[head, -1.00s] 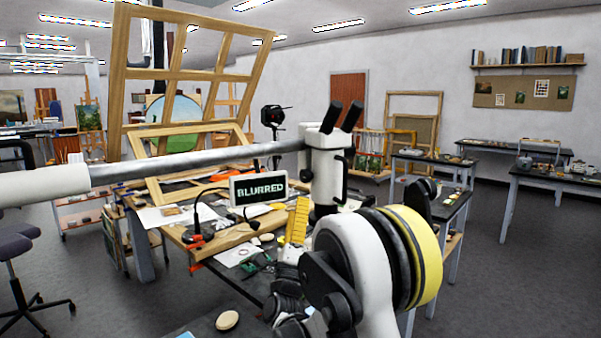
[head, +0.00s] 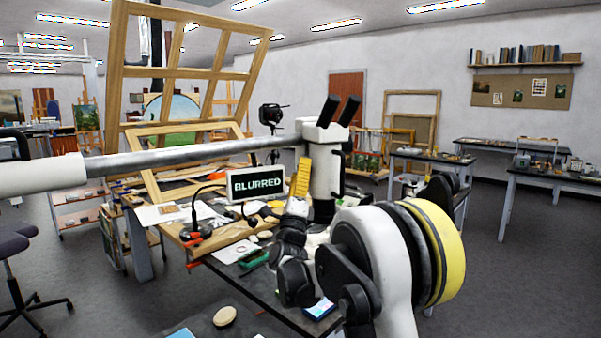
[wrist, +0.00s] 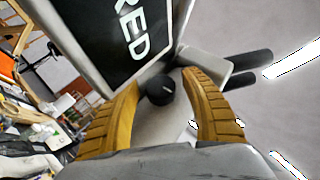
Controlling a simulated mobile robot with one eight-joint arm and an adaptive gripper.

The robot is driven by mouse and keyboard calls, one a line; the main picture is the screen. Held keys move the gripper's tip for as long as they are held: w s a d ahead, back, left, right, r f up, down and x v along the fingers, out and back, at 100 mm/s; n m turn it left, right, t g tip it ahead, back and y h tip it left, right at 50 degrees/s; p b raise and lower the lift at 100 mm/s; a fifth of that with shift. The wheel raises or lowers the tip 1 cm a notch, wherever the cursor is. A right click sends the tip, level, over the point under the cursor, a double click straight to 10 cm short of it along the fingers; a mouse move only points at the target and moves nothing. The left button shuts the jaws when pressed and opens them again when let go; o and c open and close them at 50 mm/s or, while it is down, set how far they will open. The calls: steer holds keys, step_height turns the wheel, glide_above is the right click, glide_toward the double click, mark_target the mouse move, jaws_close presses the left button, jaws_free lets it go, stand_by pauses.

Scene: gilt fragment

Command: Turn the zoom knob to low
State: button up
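A white microscope (head: 325,165) with two black eyepieces stands at the bench. A black zoom knob (wrist: 160,91) with a short white mark shows on its white body in the wrist view; it is hidden in the head view. My gripper (wrist: 161,82) has two yellow ribbed fingers, open, one on either side of the knob, with gaps showing between them and it. One yellow finger (head: 302,178) shows in the head view just left of the microscope. A display sign (head: 257,185) reads BLURRED; part of it fills the upper left of the wrist view (wrist: 125,35).
The bench (head: 262,318) bears papers, small tools and a pale oval object (head: 225,316). A thick grey horizontal boom (head: 200,160) runs to the microscope. A wooden frame (head: 190,65) leans behind it. Open floor lies to the right.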

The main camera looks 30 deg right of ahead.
steer(key=c, duration=0.9)
steer(key=shift+c, duration=0.2)
